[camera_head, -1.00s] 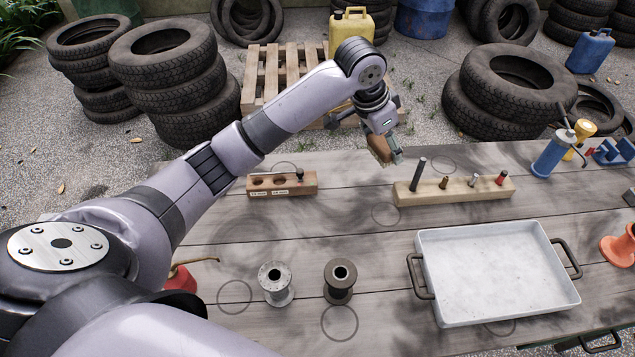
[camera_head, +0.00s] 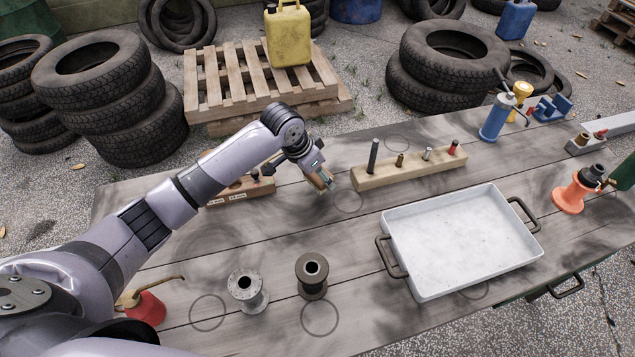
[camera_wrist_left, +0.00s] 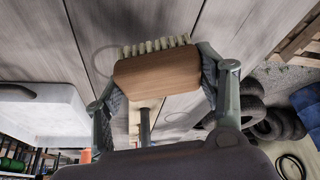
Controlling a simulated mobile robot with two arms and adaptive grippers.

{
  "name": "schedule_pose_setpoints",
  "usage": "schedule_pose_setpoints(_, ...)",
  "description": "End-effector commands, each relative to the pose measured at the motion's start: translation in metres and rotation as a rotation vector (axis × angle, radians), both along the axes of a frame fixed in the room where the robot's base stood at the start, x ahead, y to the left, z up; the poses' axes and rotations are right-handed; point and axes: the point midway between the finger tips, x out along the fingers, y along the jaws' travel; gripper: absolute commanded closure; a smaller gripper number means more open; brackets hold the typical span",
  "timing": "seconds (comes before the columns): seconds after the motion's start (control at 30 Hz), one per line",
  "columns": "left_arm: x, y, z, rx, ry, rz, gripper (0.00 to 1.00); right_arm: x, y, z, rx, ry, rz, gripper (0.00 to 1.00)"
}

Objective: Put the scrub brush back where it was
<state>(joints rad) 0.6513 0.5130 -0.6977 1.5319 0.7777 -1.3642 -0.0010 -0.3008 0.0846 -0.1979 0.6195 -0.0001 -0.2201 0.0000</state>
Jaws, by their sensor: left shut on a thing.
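My left gripper (camera_head: 325,184) is shut on the scrub brush (camera_head: 316,180), over the back half of the table (camera_head: 270,235). In the left wrist view the brush is a wooden block (camera_wrist_left: 157,73) with pale bristles (camera_wrist_left: 153,45) along its far edge, between the two fingers (camera_wrist_left: 157,92). The brush appears held above the table, but the exact gap is hard to tell. My right gripper is not in view.
A wooden block with several pegs (camera_head: 410,168) stands right of the gripper. A labelled wooden block (camera_head: 238,191) is partly hidden behind my left arm. A white tray (camera_head: 460,240), two spools (camera_head: 247,291) (camera_head: 312,276) and a red oil can (camera_head: 145,308) stand nearer the front.

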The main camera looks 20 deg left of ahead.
Motion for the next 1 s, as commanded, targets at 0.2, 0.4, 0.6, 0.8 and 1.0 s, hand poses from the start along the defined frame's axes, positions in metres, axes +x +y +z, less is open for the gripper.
schedule_pose_setpoints(0.2, -0.001, 0.000, -0.032, 0.002, 0.004, 0.002, 0.62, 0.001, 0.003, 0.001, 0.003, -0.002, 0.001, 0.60)
schedule_pose_setpoints(0.4, 0.000, 0.000, -0.043, 0.001, -0.001, -0.001, 0.62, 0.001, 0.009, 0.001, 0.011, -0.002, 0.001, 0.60)
schedule_pose_setpoints(0.6, 0.000, 0.000, -0.043, 0.001, 0.000, 0.000, 0.62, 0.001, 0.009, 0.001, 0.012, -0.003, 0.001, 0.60)
schedule_pose_setpoints(0.8, 0.000, 0.000, -0.046, 0.001, 0.001, 0.000, 0.30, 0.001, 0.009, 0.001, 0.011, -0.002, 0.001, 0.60)
schedule_pose_setpoints(1.0, 0.000, 0.000, -0.046, 0.001, 0.000, 0.000, 0.17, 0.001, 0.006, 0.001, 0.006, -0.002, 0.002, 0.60)
